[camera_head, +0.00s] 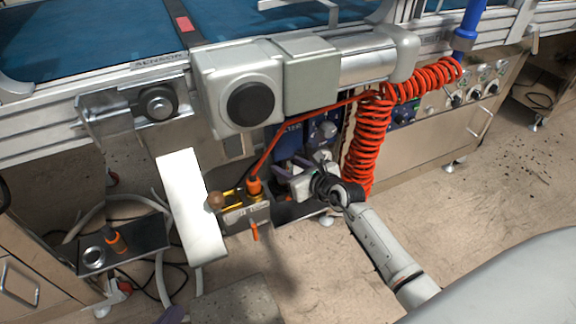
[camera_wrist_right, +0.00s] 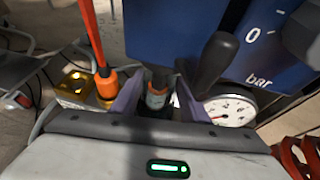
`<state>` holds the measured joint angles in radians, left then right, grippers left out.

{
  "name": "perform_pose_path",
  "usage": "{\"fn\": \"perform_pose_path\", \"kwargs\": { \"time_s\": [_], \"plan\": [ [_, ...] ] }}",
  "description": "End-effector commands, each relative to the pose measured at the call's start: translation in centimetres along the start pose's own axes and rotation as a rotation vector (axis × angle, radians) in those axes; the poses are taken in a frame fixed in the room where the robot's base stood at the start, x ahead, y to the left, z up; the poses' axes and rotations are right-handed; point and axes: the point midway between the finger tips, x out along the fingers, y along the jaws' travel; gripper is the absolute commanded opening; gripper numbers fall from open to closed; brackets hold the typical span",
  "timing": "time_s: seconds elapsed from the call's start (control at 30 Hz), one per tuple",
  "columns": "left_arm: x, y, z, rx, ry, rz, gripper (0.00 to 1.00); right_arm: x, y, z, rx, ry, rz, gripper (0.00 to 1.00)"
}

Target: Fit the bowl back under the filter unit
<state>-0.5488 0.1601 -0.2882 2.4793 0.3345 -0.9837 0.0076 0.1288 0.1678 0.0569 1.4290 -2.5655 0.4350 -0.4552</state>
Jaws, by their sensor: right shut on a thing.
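My right gripper (camera_head: 284,168) is in front of the blue panel below the conveyor. In the right wrist view its purple fingers (camera_wrist_right: 158,105) are shut on a small dark cylinder with an orange band (camera_wrist_right: 156,98), which looks like the bowl. It is upright, close in front of the blue panel (camera_wrist_right: 175,30). The filter unit cannot be clearly made out; I cannot tell whether the bowl touches anything above it.
A black lever (camera_wrist_right: 214,62) and a pressure gauge (camera_wrist_right: 230,112) are right of the fingers. A metal box with an orange fitting (camera_head: 254,187) and red hose is at the left. A red coiled hose (camera_head: 365,150) hangs at the right. A white panel (camera_head: 188,200) stands left.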

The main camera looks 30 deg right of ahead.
Motion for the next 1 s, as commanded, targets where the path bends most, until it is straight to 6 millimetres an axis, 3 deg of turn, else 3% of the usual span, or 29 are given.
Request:
{"fn": "perform_pose_path", "kwargs": {
  "time_s": [0.73,0.77,0.9,1.0],
  "plan": [
    [0.22,-0.13,0.29,0.0,0.0,0.0,0.0,0.29,-0.01,-0.61,0.0,-0.001,0.0,0.06],
    [0.21,-0.13,0.28,0.0,0.0,0.0,0.0,0.29,-0.01,-0.6,0.0,-0.001,0.0,0.43],
    [0.19,-0.11,0.25,0.0,0.0,0.0,0.0,0.27,-0.02,-0.57,0.0,-0.001,0.0,0.63],
    [0.19,-0.1,0.25,0.0,0.001,0.0,0.0,0.27,-0.07,-0.58,-0.001,-0.001,-0.001,0.63]
  ]
}}
